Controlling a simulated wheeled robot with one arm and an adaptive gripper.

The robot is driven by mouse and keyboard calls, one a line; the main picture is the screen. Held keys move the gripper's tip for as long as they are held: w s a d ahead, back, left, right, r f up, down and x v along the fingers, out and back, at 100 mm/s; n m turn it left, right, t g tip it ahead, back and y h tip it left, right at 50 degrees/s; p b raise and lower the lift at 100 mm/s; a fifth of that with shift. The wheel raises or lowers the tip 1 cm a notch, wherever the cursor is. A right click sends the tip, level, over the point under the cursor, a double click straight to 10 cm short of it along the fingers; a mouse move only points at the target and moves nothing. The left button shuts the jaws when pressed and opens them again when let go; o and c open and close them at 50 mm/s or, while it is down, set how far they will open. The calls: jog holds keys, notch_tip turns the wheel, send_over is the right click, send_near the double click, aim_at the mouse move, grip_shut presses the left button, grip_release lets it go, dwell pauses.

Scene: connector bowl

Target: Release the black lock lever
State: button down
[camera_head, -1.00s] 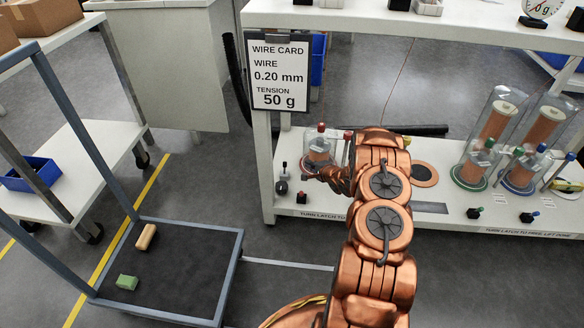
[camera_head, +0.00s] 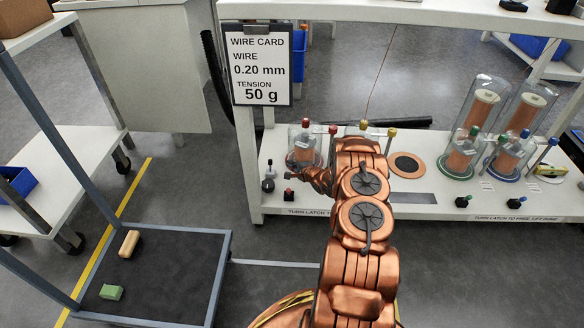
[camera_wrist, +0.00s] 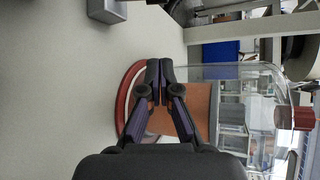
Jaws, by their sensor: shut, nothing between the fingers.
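A small dark lever with a round base (camera_head: 268,184) stands at the left end of the lower shelf in the head view. I take it for the black lock lever, but its fine shape is too small to tell. My gripper (camera_head: 291,177) is just right of it, in front of a clear dome (camera_head: 304,140) with a red knob. In the wrist view my gripper (camera_wrist: 160,68) is shut and empty, its fingertips overlapping the dome's copper spool (camera_wrist: 186,108) and red base ring (camera_wrist: 124,98). I cannot tell whether they touch the dome.
More domed spools (camera_head: 460,155) stand at the right. The wire card (camera_head: 260,65) hangs at the left post. A low cart (camera_head: 165,275) stands at the left front.

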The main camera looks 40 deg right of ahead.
aim_at(270, 165)
jog(key=shift+b+x, duration=1.1)
jog(key=shift+x, duration=2.3)
jog(key=shift+s+a+r+b, duration=0.1)
jog(key=shift+a+r+b, duration=0.15)
jog(key=shift+a, duration=0.25)
jog(key=shift+s+a+r+b, duration=0.1)
jog(key=shift+a+r+b, duration=0.1)
jog(key=shift+a, duration=0.3)
jog(key=shift+s+a+r+b, duration=0.15)
jog(key=shift+a+b, duration=0.2)
jog(key=shift+a, duration=0.35)
jog(key=shift+a+r, duration=0.15)
jog(key=shift+s, duration=0.15)
